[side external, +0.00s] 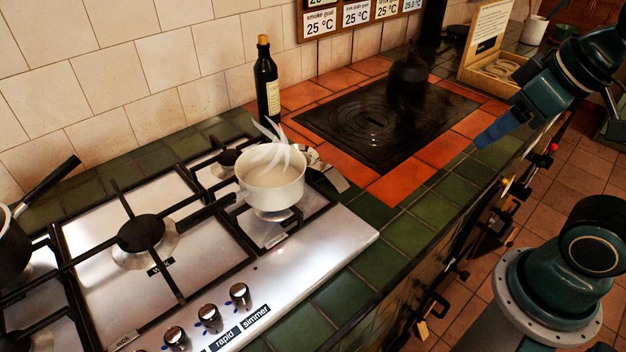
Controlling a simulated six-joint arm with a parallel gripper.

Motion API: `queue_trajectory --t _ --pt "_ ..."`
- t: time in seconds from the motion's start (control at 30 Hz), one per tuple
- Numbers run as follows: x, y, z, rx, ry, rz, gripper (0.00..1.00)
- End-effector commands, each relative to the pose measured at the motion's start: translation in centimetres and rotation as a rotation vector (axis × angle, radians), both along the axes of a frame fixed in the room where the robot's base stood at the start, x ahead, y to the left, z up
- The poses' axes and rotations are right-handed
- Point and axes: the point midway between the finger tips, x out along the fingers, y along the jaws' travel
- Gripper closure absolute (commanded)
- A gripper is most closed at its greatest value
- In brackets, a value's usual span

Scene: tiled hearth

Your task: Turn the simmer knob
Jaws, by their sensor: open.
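The simmer knob (239,294) is a dark round knob with a metallic sheen, the rightmost of several knobs along the front edge of the steel hob (330,245). The label "simmer" (257,315) is printed on the hob's front near it. My gripper (490,135) is at the upper right, above the green-tiled counter edge. It is open and empty, well apart from the knob. Only its blue finger shows clearly; the gap between the fingers is hard to see.
A cream pot (272,187) with steam rising stands on the right burner behind the knob. A dark bottle (267,85) stands by the wall. Another pan (14,245) is at the far left.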

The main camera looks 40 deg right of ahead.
Motion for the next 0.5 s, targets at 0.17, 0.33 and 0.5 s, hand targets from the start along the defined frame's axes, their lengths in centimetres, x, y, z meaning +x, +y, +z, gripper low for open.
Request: queue_trajectory --t 0.17,0.33,0.5 --pt "0.0 0.0 0.0 0.0 0.0 0.001 0.48" --pt "0.5 0.3 0.1 -0.004 0.005 0.027 0.48" --pt "2.2 1.3 0.3 -0.018 0.017 0.112 0.48"
